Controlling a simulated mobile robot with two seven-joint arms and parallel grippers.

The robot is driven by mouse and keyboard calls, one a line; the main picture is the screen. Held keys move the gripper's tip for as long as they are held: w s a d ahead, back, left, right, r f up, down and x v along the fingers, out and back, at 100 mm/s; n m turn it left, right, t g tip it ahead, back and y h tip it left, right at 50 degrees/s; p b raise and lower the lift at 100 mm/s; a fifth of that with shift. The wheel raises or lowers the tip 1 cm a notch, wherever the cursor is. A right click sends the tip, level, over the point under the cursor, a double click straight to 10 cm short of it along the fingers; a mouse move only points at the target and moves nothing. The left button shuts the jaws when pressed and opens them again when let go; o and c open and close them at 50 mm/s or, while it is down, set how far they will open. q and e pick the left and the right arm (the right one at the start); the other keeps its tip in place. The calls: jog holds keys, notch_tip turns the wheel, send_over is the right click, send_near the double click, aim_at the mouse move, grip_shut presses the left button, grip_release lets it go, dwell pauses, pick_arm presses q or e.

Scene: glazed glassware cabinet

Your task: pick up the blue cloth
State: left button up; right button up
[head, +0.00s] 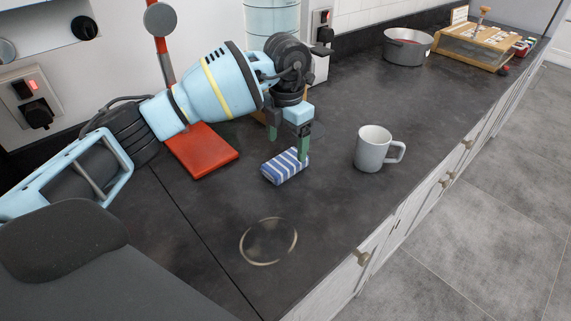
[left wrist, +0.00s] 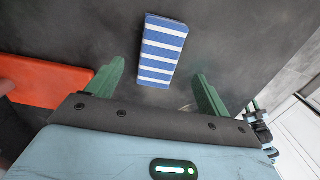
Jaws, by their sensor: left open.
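The blue cloth (head: 284,166) is a folded, blue and white striped pad lying flat on the dark countertop. My left gripper (head: 288,142) is open, with green fingers pointing down above and beside the cloth in the head view. In the left wrist view the cloth (left wrist: 163,50) lies beyond the fingertips of the open left gripper (left wrist: 160,80), between the lines of its two fingers. Nothing is between the fingers. One finger overlaps the cloth's far right corner in the head view; I cannot tell whether it touches.
A white mug (head: 371,150) stands to the right of the cloth. A red base (head: 205,152) with an upright post is to its left. A ring mark (head: 268,242) lies on the clear counter in front. A grey pot (head: 407,47) stands farther back.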

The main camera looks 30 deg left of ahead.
aim_at(286, 160)
pick_arm(q)
jog(key=shift+s+f, duration=0.1)
jog(key=shift+f, duration=2.45)
jog(key=c, duration=1.1)
jog(key=shift+o, duration=0.2)
jog(key=shift+r, duration=0.1)
jog(key=shift+r, duration=0.45)
jog(key=shift+s+r, duration=0.15)
jog(key=shift+r, duration=0.5)
jog(key=shift+s+r, duration=0.15)
jog(key=shift+r, duration=0.45)
jog(key=s+d, duration=0.2)
jog(key=s, duration=0.2)
jog(key=s+d+r, duration=0.1)
jog(key=s, duration=0.4)
jog(key=s+d, duration=0.2)
jog(key=s, duration=0.3)
jog(key=shift+s+d+r, duration=0.2)
jog(key=shift+d, duration=0.1)
